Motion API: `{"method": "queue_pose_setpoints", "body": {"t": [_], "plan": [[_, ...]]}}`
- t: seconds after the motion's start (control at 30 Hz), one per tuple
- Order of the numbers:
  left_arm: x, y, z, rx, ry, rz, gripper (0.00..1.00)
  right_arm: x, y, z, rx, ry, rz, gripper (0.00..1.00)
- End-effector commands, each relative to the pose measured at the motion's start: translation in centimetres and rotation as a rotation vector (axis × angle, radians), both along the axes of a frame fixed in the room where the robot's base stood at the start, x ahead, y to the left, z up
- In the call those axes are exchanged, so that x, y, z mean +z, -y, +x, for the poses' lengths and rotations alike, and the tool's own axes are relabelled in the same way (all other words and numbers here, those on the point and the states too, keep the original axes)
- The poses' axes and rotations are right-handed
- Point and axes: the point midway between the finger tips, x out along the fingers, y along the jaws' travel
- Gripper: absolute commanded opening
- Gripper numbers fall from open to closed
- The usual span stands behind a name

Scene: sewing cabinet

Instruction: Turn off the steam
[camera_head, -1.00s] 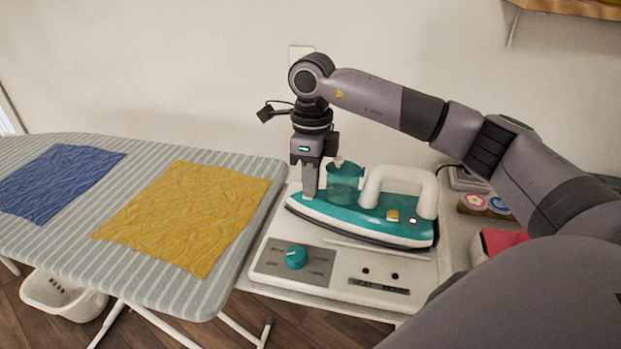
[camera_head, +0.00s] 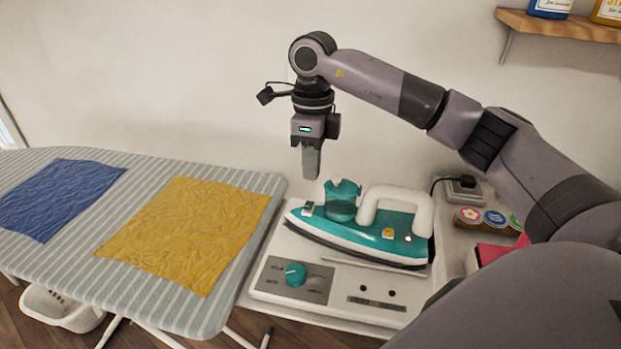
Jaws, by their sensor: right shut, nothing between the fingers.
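The teal and white iron (camera_head: 365,228) stands on a white base station, its white handle (camera_head: 397,205) toward the right. A teal tank (camera_head: 343,201) sits on its front part, and a small yellow button (camera_head: 388,233) and a small light (camera_head: 408,238) are on its body. A teal knob (camera_head: 295,274) is on the grey panel of the station, with labels too small to read surely. My right gripper (camera_head: 312,178) is shut and empty, pointing down, above and slightly left of the tank, apart from it. My left gripper is not in view.
The striped ironing board (camera_head: 150,166) at left carries a blue cloth (camera_head: 62,196) and a yellow cloth (camera_head: 187,232). Several coloured round lids (camera_head: 494,218) and a red item (camera_head: 490,255) are right of the station. A wall shelf (camera_head: 560,24) is at upper right.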

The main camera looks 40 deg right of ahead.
Motion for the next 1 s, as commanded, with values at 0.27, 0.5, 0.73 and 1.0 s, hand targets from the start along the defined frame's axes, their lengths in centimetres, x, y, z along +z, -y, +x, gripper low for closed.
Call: {"method": "queue_pose_setpoints", "body": {"t": [0.27,0.5,0.73,1.0], "plan": [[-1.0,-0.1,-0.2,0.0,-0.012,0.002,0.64,5.7,0.2,0.3,0.001,0.0,0.0,0.0],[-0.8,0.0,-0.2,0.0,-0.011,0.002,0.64,7.2,0.3,0.3,0.001,-0.003,0.0,0.0],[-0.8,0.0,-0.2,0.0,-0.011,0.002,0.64,7.3,0.3,0.3,0.001,-0.003,0.0,0.0],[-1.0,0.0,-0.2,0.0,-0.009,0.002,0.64,7.2,0.3,0.3,0.051,-0.001,0.004,0.0]]}}
